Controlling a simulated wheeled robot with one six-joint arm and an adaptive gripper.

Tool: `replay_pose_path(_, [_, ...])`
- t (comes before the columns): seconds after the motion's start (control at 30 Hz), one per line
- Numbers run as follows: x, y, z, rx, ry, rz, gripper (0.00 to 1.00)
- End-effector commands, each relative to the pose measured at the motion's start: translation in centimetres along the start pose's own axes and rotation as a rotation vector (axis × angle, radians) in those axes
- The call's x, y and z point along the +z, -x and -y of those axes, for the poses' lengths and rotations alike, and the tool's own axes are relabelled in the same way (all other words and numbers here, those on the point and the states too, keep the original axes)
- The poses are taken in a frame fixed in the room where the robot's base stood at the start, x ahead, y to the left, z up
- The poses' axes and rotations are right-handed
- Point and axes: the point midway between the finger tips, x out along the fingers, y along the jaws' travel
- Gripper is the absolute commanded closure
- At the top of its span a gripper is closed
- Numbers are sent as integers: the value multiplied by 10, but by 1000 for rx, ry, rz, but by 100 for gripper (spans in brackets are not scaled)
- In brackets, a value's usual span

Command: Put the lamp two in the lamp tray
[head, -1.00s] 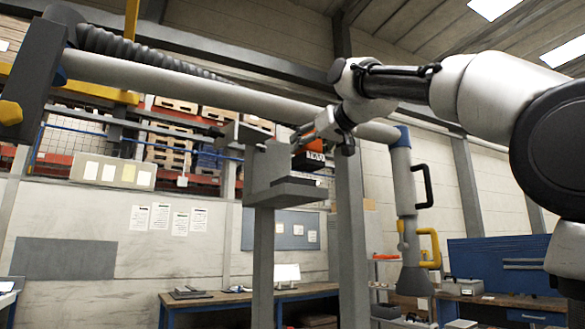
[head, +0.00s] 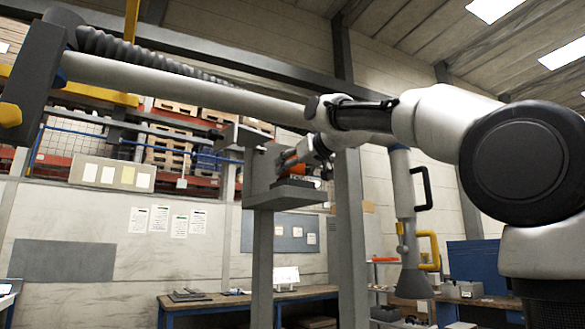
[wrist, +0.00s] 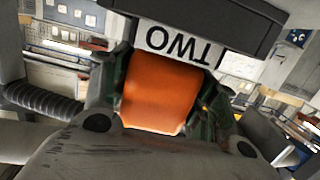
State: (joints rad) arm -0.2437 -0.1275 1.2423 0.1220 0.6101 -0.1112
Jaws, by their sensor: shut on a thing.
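The lamp two shows as an orange block (wrist: 160,92) with a dark body beyond it. A white label reading TWO, upside down, is on the dark body in the wrist view. My gripper (wrist: 162,98) is shut on the orange part, with a finger at each side. In the head view my gripper (head: 297,162) holds the lamp two (head: 287,157) just above a grey tray-like shelf (head: 287,198) on a post, probably the lamp tray. I cannot tell whether the lamp touches the shelf. My gripper partly hides the lamp.
A grey upright plate (head: 260,168) rises at the shelf's left. A thick grey post (head: 351,235) stands right of it. A long pale tube (head: 190,85) crosses overhead, and a hood with handles (head: 415,283) hangs at the right. Workbenches (head: 200,301) stand behind.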

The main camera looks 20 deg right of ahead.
Motion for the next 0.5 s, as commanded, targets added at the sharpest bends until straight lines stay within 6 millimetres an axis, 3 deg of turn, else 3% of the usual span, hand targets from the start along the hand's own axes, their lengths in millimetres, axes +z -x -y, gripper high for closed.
replay_pose_path(0.07, [2,0,0,0,0,-1,73])
replay_pose_path(0.1, [2,0,0,0,0,0,34])
replay_pose_path(0.17, [2,0,0,0,0,0,23])
replay_pose_path(0.2, [2,0,0,0,0,0,20])
replay_pose_path(0.5, [1,0,0,0,0,0,20])
